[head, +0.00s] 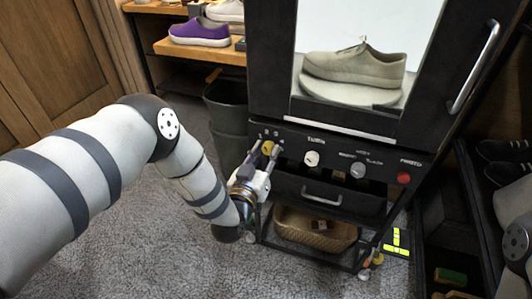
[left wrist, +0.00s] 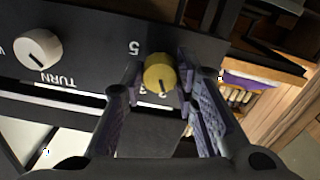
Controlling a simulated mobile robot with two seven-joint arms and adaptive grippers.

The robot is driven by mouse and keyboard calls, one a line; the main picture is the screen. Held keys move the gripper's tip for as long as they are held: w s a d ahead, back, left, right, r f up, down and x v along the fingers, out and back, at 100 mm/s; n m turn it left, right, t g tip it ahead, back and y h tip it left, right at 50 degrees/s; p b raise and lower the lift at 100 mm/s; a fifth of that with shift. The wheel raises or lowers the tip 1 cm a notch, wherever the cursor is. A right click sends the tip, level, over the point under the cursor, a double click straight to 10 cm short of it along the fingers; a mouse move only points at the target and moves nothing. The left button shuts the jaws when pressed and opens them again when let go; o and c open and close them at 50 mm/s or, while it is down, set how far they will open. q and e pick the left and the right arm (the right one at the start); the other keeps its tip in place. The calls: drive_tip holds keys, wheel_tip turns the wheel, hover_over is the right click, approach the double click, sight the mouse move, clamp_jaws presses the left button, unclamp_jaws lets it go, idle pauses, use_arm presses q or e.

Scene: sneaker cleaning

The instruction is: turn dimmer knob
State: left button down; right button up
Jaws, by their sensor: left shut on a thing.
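The dimmer knob appears to be the yellow knob (head: 267,147) with numbers around it, at the left end of the black control panel (head: 335,146). In the left wrist view the yellow knob (left wrist: 157,70) sits between the two fingers, its dark pointer line toward the bottom of the picture. My left gripper (head: 262,165) is at the panel, shut on this knob; its fingers also show in the left wrist view (left wrist: 160,82). My right gripper is out of view; only part of the right arm shows at the right edge.
Right of the yellow knob are a white TURN knob (head: 312,158), a grey knob (head: 358,170) and a red PHOTO button (head: 403,178). Above, a beige sneaker (head: 354,66) stands on a round platform (head: 348,92). Below are a drawer handle (head: 322,196) and a basket (head: 314,231).

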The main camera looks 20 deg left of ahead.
use_arm(q)
drive_tip(key=n, duration=0.4)
drive_tip(key=shift+n, duration=1.9)
drive_tip(key=c, duration=1.3)
unclamp_jaws()
drive_tip(key=s, duration=1.2)
drive_tip(key=shift+a, duration=0.15)
